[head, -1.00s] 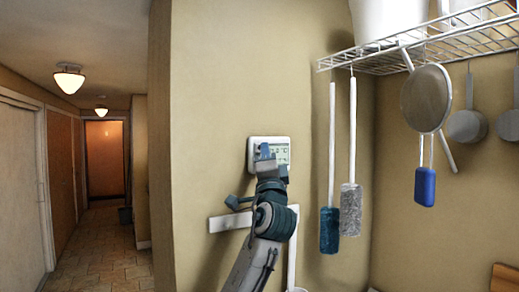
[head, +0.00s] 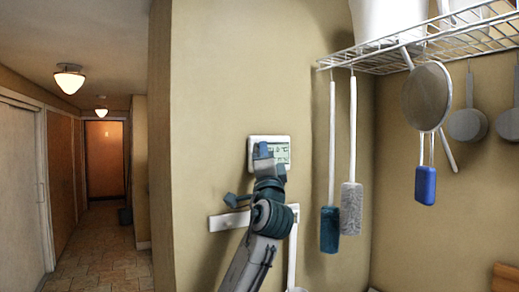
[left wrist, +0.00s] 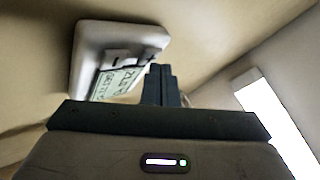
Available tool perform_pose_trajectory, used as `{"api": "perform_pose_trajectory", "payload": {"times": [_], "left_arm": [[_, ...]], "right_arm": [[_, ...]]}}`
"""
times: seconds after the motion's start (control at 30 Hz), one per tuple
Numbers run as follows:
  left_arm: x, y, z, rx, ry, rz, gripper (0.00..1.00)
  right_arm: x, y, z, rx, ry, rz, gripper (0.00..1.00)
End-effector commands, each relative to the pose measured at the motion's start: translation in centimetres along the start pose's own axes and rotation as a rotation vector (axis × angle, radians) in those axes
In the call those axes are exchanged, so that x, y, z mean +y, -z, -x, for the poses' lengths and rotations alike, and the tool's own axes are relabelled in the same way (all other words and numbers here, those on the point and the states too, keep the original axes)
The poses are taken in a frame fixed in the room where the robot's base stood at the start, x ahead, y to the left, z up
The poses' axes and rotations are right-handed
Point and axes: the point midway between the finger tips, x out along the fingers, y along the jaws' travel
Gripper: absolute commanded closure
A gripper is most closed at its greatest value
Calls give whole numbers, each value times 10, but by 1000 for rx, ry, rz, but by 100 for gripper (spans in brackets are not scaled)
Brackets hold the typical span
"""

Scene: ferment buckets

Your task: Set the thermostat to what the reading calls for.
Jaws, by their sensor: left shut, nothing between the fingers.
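The thermostat (head: 283,141) is a white box with a pale green display, fixed to the beige wall. In the head view my left gripper (head: 263,150) is in front of its left part and hides that part. The display shows beside the fingers, but its digits are too small to read surely. In the left wrist view the thermostat (left wrist: 88,50) is tilted at the upper left, and my shut, empty left gripper (left wrist: 160,72) points at its lower right edge. I cannot tell whether the fingertips touch it. My right gripper is not in view.
A white rail (head: 224,221) is on the wall below the thermostat, behind my left arm. Two long-handled brushes (head: 330,228) hang to the right from a wire shelf (head: 390,60). Pans and a strainer (head: 426,97) hang further right. A hallway (head: 100,225) opens at the left.

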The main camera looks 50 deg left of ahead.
Motion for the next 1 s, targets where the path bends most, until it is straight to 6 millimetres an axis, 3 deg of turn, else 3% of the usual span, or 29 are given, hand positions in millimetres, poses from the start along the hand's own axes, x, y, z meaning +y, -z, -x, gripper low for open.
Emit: {"api": "perform_pose_trajectory", "payload": {"times": [1.0], "left_arm": [[5,-5,-7,-1,1,-1,100]], "right_arm": [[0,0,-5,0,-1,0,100]]}}
